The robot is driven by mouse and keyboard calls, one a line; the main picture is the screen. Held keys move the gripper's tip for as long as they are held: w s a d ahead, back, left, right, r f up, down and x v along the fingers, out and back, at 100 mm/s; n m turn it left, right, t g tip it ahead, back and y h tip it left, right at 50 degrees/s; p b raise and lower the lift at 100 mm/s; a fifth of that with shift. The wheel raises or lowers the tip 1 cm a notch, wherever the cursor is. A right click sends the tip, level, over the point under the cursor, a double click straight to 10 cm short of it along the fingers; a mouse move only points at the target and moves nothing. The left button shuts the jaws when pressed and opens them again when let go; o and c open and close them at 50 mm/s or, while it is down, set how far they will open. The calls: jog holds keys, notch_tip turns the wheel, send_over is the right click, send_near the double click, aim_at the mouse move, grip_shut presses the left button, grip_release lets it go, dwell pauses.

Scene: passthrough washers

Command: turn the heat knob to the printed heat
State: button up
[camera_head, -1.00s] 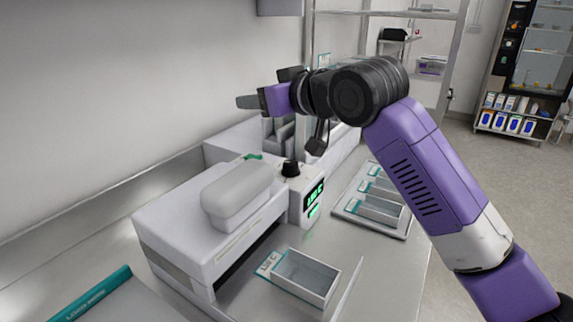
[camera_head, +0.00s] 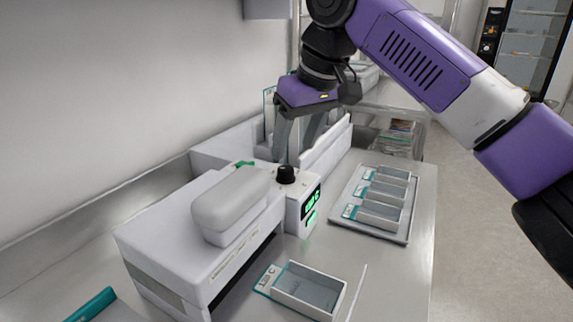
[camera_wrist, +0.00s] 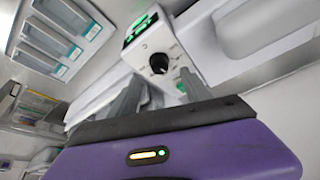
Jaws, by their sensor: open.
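The heat knob (camera_head: 286,174) is a black round knob on top of the white control box (camera_head: 296,208) at the machine's right end. It also shows in the wrist view (camera_wrist: 159,63). A green display (camera_head: 312,198) glows on the box's side; I cannot read its digits. A tray with a printed label (camera_head: 268,277) lies in front; its small print is hard to read. My gripper (camera_head: 292,150) is open and points down, above and just behind the knob. In the wrist view its fingers (camera_wrist: 158,95) stand on either side below the knob, apart from it.
A white machine with a rounded lid (camera_head: 232,200) stands left of the knob. A rack of several small trays (camera_head: 376,236) lies to the right. An open tray (camera_head: 308,290) sits at the front.

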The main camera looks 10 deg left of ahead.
aim_at(286, 169)
jog(key=x, duration=0.6)
jog(key=shift+w+a+f, duration=0.1)
jog(key=shift+f, duration=0.15)
grip_shut()
